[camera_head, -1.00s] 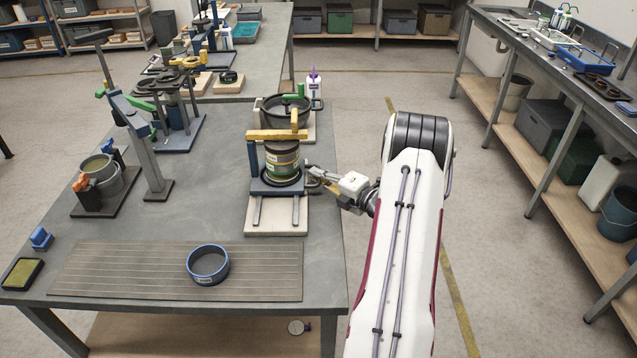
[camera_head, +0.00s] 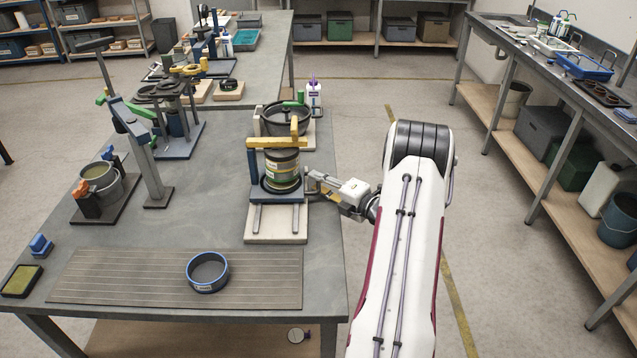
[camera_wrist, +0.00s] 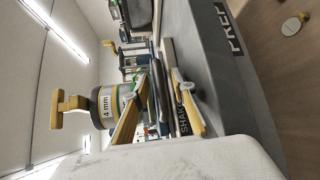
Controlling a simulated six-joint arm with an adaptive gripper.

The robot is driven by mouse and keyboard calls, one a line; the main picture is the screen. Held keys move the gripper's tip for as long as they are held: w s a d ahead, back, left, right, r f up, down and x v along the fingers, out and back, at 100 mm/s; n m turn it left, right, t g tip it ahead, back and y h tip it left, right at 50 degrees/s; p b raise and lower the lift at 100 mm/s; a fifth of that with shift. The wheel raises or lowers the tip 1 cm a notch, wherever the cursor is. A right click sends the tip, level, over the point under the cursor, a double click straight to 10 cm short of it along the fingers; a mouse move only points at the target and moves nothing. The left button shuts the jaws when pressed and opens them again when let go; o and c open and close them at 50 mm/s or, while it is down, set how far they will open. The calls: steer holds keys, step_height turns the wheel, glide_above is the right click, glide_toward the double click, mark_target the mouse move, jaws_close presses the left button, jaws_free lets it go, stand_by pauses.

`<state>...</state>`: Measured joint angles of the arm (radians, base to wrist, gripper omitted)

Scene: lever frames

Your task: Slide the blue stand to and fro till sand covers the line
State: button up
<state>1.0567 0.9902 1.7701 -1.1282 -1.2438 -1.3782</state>
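The blue stand (camera_head: 289,192) sits on two metal rails over a pale board (camera_head: 277,239). It bears a round sieve stack (camera_head: 282,172), labelled "4 mm" in the wrist view (camera_wrist: 105,105). A yellow clamp bar (camera_head: 276,143) crosses its top. My gripper (camera_head: 312,182) is at the right side of the stand, close to its edge. In the wrist view its yellow fingers (camera_wrist: 160,96) stand apart, with a "SHAKE" label showing between them. I cannot tell whether they touch the stand. The sand and the line are not visible inside the stack.
A black pot (camera_head: 286,120) and a white bottle (camera_head: 314,94) stand behind. A grooved mat (camera_head: 120,280) with a blue ring sieve (camera_head: 207,272) lies in front. A lever post (camera_head: 150,165) and a bucket (camera_head: 102,183) stand left. The bench between them and the stand is clear.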

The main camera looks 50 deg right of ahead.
steer(key=s+r, duration=0.1)
steer(key=s, duration=1)
steer(key=shift+s+r, duration=0.2)
steer(key=shift+r, duration=0.15)
stand_by(0.6)
